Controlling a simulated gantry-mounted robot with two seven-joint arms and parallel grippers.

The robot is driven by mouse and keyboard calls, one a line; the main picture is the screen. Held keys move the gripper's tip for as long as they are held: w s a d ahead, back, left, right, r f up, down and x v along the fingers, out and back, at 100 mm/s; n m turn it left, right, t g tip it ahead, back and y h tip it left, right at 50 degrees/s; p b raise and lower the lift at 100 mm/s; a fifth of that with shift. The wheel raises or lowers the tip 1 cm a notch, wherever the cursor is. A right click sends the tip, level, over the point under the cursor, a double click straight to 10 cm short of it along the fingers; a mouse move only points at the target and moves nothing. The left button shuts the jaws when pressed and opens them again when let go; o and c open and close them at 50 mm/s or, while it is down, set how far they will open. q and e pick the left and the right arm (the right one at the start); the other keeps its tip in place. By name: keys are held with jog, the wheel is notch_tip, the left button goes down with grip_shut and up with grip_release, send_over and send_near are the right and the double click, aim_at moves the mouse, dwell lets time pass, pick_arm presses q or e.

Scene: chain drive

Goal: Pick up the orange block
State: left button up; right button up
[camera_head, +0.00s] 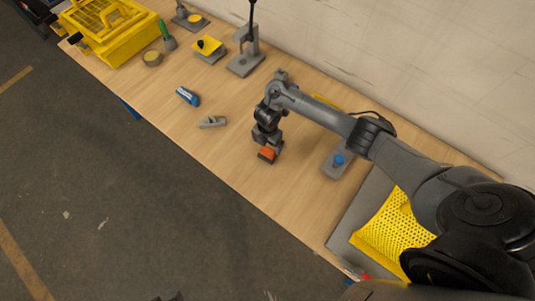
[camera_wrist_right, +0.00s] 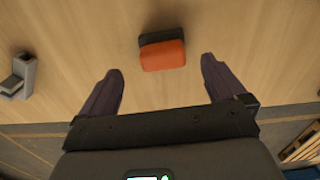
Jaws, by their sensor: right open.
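The orange block (camera_head: 267,153) lies on the wooden table near its front edge, close to the tip of my right arm. In the right wrist view the orange block (camera_wrist_right: 163,56) sits beyond the fingertips, roughly centred between them, with a dark part along its far side. My right gripper (camera_wrist_right: 161,66) is open and empty, its two dark fingers apart and pointing toward the block. In the head view my right gripper (camera_head: 268,142) is directly over or beside the block and partly hides it. My left gripper is in neither view.
A grey tool (camera_head: 212,122) and a blue tool (camera_head: 188,96) lie left of the gripper. A grey fixture with a blue knob (camera_head: 338,160) and a yellow perforated bin (camera_head: 393,232) stand to the right. A press (camera_head: 245,62) and yellow crate (camera_head: 112,40) stand farther back.

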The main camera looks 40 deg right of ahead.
aim_at(268, 150)
jog(key=f, duration=0.4)
jog(key=shift+s+a+f+b, duration=0.2)
jog(key=shift+s+a+b, duration=0.05)
jog(key=shift+b, duration=0.1)
jog(key=shift+f, duration=0.5)
jog(key=shift+c, duration=0.2)
jog(key=c, duration=1.1)
jog(key=shift+r, duration=0.1)
